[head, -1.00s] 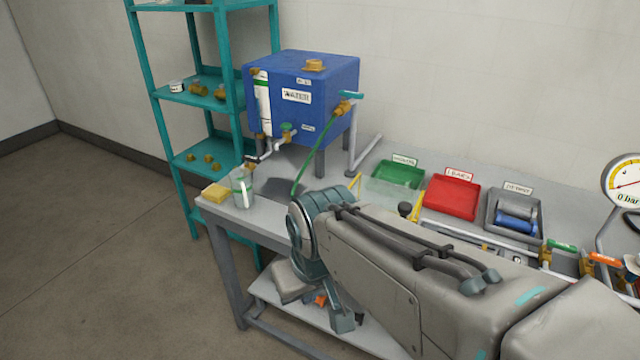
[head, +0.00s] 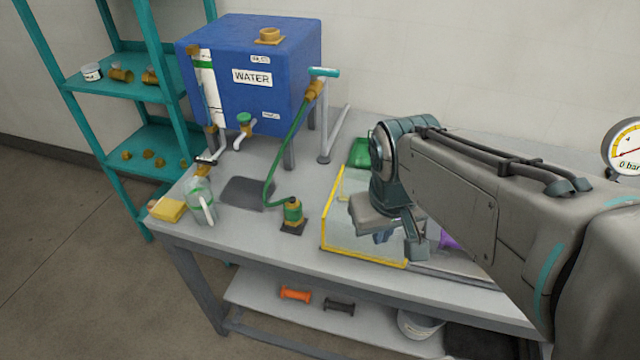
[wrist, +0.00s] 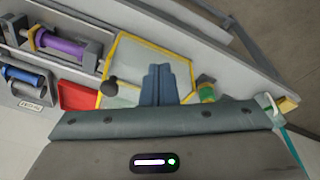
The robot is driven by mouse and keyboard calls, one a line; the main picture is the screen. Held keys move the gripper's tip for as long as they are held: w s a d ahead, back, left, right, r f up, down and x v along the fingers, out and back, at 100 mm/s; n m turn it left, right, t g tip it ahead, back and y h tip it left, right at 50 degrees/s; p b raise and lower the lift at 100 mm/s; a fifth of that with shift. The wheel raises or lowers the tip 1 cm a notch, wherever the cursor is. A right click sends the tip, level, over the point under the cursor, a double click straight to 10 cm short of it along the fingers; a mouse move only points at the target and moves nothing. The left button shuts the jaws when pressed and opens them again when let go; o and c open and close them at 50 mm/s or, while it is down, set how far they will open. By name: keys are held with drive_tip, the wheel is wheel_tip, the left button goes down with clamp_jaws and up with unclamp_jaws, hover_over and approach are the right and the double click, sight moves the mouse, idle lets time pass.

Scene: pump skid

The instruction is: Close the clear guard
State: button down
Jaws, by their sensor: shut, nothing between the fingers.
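The clear guard (head: 350,243) is a see-through panel structure with yellow edges on the bench, right of the green fitting. In the wrist view the guard (wrist: 150,52) shows its yellow frame around a clear area, with a black knob (wrist: 110,87) at its left edge. My gripper (head: 385,238) is over the guard area, pointing down, fingers together and empty. In the wrist view the shut fingers (wrist: 158,70) overlap the guard frame. I cannot tell whether they touch it. My arm hides the guard's right part in the head view, and its hinge angle is unclear.
A blue water tank (head: 250,95) stands behind left, with a green hose to a brass fitting (head: 292,212). A jar (head: 200,200) and yellow sponge (head: 167,210) sit at the left corner.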

drive_tip(key=w+a+f+n+g+h+p, duration=0.1)
drive_tip(key=w+a+f+n+g+h, duration=0.1)
drive_tip(key=w+a+n, duration=0.55)
drive_tip(key=w+a+f+n+g+h+p, duration=0.15)
drive_tip(key=w+a+n, duration=0.25)
drive_tip(key=w+a, duration=0.65)
drive_tip(key=s+d+f+p, duration=0.2)
drive_tip(key=d+f, duration=0.5)
drive_tip(key=f, duration=0.2)
drive_tip(key=shift+s+d, duration=0.2)
drive_tip(key=shift+s, duration=0.1)
drive_tip(key=shift+d+g, duration=0.1)
drive_tip(key=shift+g, duration=0.15)
